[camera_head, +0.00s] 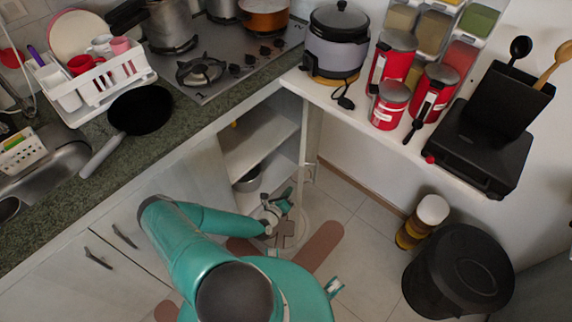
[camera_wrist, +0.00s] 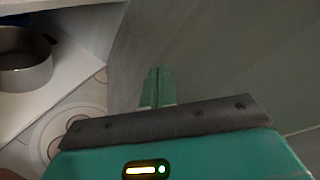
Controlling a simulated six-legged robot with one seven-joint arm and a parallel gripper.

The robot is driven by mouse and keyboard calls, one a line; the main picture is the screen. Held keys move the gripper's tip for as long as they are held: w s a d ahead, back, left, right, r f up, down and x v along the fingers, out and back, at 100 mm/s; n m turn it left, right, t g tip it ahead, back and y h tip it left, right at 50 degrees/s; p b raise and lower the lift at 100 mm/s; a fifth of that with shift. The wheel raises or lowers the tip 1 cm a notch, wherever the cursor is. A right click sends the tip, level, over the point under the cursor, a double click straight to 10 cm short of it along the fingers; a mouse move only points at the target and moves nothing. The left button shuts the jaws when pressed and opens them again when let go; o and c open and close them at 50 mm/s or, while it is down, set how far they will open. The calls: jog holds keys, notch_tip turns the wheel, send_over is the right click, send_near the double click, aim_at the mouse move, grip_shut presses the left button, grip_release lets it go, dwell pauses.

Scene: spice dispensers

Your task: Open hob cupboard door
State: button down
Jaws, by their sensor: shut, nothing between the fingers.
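The hob cupboard stands open below the counter with the hob, and its inside shelf (camera_head: 258,142) shows in the head view. A pale upright panel (camera_head: 311,135), which looks like its door swung out and seen nearly edge-on, is at the right of the opening. My gripper (camera_head: 285,198) is low in front of the opening. In the wrist view, my gripper (camera_wrist: 158,75) is shut and empty, with its fingers pointing along a large grey panel (camera_wrist: 215,45), probably the door. I cannot tell whether they touch it.
A metal pot (camera_head: 248,180) sits low inside the cupboard and shows in the wrist view (camera_wrist: 25,60). Closed fronts with dark handles (camera_head: 98,258) are at left. The white shelf (camera_head: 340,100) carries red canisters. A black bin (camera_head: 458,270) stands at right.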

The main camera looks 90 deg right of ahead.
jog(key=s, duration=0.3)
jog(key=shift+s+r, duration=0.15)
jog(key=shift+s, duration=0.25)
dwell(0.5)
jog(key=s, duration=0.7)
jog(key=shift+s+a+f, duration=0.25)
jog(key=shift+s, duration=0.05)
dwell(0.8)
jog(key=shift+s, duration=0.15)
jog(key=s+d, duration=0.2)
jog(key=s, duration=0.5)
dwell(1.1)
